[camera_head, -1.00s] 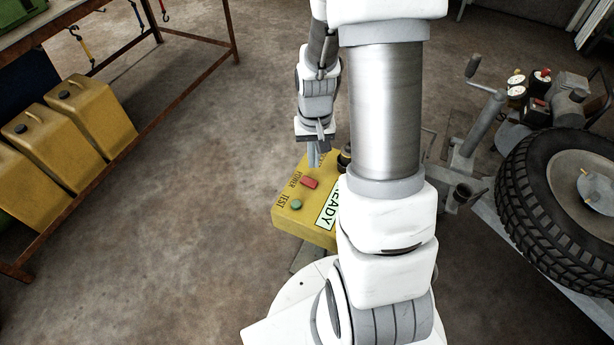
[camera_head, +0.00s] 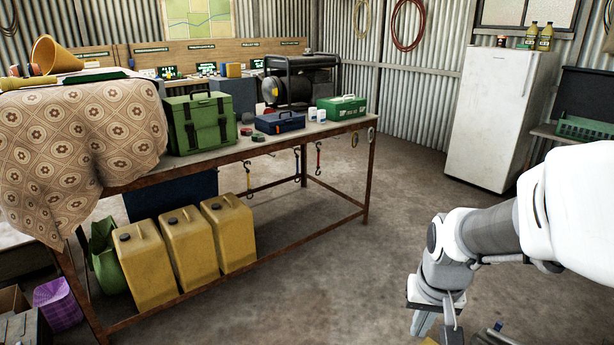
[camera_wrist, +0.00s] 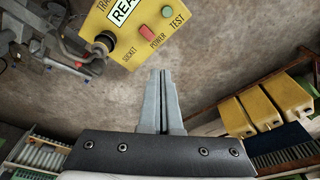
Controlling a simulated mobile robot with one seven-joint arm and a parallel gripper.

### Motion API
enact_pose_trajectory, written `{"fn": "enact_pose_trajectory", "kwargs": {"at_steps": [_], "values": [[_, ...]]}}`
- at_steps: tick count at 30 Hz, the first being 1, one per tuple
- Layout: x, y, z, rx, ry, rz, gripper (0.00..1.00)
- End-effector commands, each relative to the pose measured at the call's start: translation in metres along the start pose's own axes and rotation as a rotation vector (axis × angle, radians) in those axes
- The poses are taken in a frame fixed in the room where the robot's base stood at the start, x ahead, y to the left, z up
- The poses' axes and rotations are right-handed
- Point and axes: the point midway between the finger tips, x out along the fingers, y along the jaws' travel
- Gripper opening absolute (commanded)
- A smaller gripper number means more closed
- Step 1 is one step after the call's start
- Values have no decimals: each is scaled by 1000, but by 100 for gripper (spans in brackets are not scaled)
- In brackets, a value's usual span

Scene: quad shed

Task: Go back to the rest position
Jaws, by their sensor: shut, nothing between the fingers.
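My gripper (camera_head: 436,328) hangs at the lower right of the head view, pointing down. In the wrist view its two grey fingers (camera_wrist: 161,82) are together with nothing between them. The yellow control box (camera_wrist: 138,28) is ahead of the fingertips in the wrist view and apart from them. Only a sliver of the box shows at the bottom edge of the head view.
A workbench (camera_head: 262,146) with toolboxes, a green bag and a patterned cloth stands at the left. A white fridge (camera_head: 497,115) stands at the back right. The concrete floor (camera_head: 345,260) between bench and arm is clear.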

Motion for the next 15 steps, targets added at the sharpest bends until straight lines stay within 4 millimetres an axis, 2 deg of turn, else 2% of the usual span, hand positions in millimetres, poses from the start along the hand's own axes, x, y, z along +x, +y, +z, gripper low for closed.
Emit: {"fn": "enact_pose_trajectory", "kwargs": {"at_steps": [1, 6, 15], "values": [[-17, -5, 3, -19, 31, -5, 0], [-60, -18, 21, -76, 105, -20, 0], [-117, -31, 63, -168, 226, -49, 0]]}}
